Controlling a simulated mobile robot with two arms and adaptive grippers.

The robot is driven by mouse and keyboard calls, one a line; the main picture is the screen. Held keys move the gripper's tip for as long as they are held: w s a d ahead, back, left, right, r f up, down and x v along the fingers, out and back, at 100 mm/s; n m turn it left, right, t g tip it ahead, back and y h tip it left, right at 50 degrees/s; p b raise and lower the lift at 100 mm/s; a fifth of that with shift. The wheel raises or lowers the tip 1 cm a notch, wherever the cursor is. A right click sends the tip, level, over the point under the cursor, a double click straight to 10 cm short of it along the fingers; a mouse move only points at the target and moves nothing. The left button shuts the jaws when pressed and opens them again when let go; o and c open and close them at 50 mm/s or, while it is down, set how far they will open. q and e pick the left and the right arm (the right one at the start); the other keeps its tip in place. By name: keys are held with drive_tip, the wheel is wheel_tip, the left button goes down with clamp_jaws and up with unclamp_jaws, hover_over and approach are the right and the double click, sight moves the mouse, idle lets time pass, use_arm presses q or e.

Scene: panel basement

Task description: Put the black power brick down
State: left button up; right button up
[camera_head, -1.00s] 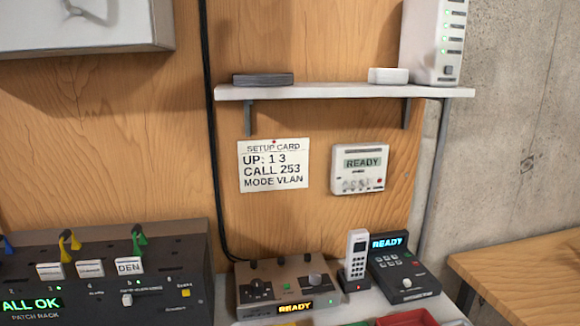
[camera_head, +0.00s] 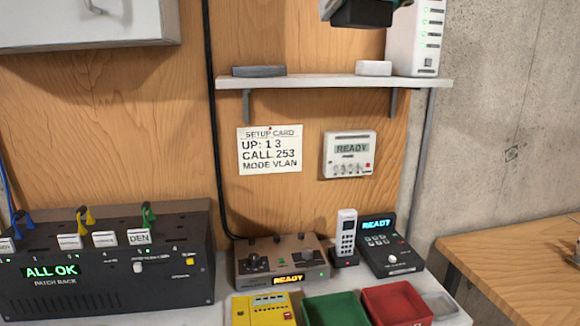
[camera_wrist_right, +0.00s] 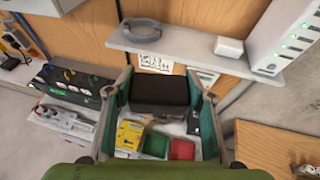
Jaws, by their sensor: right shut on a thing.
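The black power brick (camera_head: 362,14) shows at the top edge of the head view, in front of and above the right part of the wall shelf. In the right wrist view the black power brick (camera_wrist_right: 159,94) sits between the two fingers of my right gripper (camera_wrist_right: 160,97), which is shut on it. In the head view only a small part of my right gripper (camera_head: 328,7) shows above the brick; the rest is out of frame. The brick is in the air, apart from the shelf (camera_head: 335,83). My left gripper is not in view.
The shelf holds a grey flat object (camera_head: 259,71), a white box (camera_head: 373,68) and a white router (camera_head: 416,40). Below stand a patch rack (camera_head: 110,260), a brown console (camera_head: 280,261), phones, a yellow device (camera_head: 263,309), a green tray (camera_head: 336,308) and a red tray (camera_head: 397,303).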

drive_tip(key=a+f+n+g+y, duration=0.3)
drive_tip(key=f+n+y, duration=0.1)
drive_tip(key=f, duration=1)
drive_tip(key=a+f+n+g+y, duration=0.3)
drive_tip(key=f+n+g, duration=0.1)
drive_tip(key=f, duration=1)
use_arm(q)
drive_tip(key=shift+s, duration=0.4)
use_arm(e)
drive_tip(key=s+d+f+t, duration=0.1)
drive_tip(key=s+d+f, duration=0.3)
drive_tip(key=f, duration=0.4)
drive_tip(key=s+d+f+m, duration=0.1)
drive_tip(key=s+d+f, duration=0.4)
drive_tip(key=f, duration=0.4)
drive_tip(key=s+d+f+t+h, duration=0.1)
drive_tip(key=s+d+f, duration=0.4)
drive_tip(key=d+f, duration=0.2)
wheel_tip(320, 180, down, 2)
drive_tip(key=shift+f+m+t, duration=0.1)
drive_tip(key=shift+m+t, duration=0.2)
drive_tip(key=shift+m, duration=0.1)
